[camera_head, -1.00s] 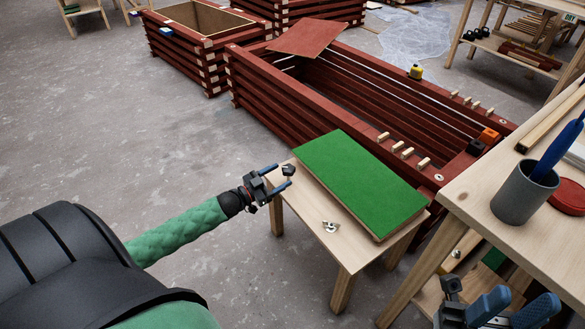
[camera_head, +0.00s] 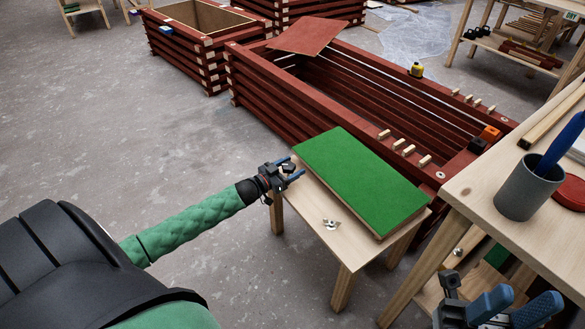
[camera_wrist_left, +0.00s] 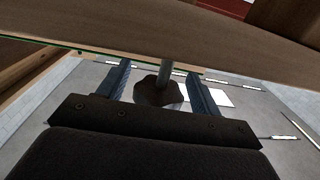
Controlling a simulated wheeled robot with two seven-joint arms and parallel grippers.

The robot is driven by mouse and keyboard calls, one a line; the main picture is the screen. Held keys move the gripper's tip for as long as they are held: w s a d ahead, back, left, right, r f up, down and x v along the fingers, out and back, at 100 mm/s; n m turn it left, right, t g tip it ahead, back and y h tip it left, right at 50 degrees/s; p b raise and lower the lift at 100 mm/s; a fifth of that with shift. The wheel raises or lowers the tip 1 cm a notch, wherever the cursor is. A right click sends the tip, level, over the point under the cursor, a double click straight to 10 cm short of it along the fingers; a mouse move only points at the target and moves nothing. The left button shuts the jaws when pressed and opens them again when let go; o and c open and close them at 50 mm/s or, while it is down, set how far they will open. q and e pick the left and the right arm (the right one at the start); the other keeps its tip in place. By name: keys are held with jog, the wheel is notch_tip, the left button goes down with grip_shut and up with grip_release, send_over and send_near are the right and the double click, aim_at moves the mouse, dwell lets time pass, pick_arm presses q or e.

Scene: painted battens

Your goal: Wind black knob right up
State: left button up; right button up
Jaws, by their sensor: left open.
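The black knob (camera_wrist_left: 158,92) is a dark lobed knob on a short grey shaft in the left wrist view, beside the table edge (camera_wrist_left: 190,35). In the head view the knob (camera_head: 288,167) shows at the corner of the small wooden table. My left gripper (camera_head: 288,172) is at that corner. In the left wrist view its blue fingers (camera_wrist_left: 162,85) stand open, one on each side of the knob, with gaps visible. My right gripper (camera_head: 497,310) is at the bottom right by the bench; its fingers look apart.
A green board (camera_head: 360,180) lies on the small wooden table (camera_head: 310,225), with a metal wing nut (camera_head: 331,224) in front. A red batten planter (camera_head: 300,110) stands behind. A workbench (camera_head: 480,200) with a grey cup (camera_head: 525,190) is at right.

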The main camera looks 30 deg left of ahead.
pick_arm(q)
jog(key=shift+w+d, duration=0.1)
jog(key=shift+w, duration=0.35)
jog(key=c, duration=1)
